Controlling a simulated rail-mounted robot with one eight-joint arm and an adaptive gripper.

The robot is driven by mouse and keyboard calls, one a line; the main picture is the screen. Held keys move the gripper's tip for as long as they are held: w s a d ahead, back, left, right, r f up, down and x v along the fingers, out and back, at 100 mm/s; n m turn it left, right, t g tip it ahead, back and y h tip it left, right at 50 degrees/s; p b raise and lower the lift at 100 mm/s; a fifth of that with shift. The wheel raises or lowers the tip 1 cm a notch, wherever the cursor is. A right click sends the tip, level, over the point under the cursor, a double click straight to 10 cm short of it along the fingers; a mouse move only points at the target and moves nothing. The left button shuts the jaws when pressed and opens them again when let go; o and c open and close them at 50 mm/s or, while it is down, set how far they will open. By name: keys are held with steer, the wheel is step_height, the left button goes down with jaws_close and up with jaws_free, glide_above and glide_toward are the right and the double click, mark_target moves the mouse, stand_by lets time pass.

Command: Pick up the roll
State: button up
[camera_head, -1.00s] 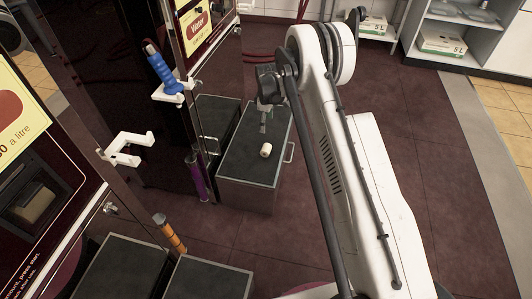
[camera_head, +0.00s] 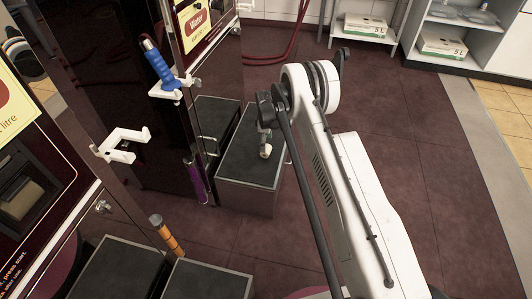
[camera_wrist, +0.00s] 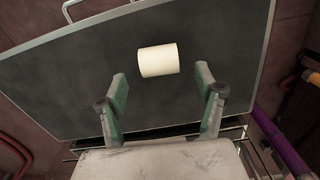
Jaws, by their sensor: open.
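The roll (camera_wrist: 158,60) is a short cream-white cylinder lying on its side on the dark top of a grey box (camera_wrist: 70,85). In the head view the roll (camera_head: 265,153) is partly covered by my gripper (camera_head: 265,138). In the wrist view my gripper (camera_wrist: 161,80) is open, with its two green fingers spread. The roll lies just beyond the fingertips, roughly centred between them. Nothing is between the fingers.
Another dark-topped box (camera_head: 214,112) stands to the left of the roll's box. Refill machines with white holders (camera_head: 125,142), a blue nozzle (camera_head: 160,68) and a purple handle (camera_head: 194,180) line the left. Open floor (camera_head: 425,150) lies to the right.

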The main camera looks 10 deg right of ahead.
step_height(320, 180, down, 5)
steer(key=shift+r+b, duration=0.1)
steer(key=shift+b, duration=1)
steer(key=c, duration=0.9)
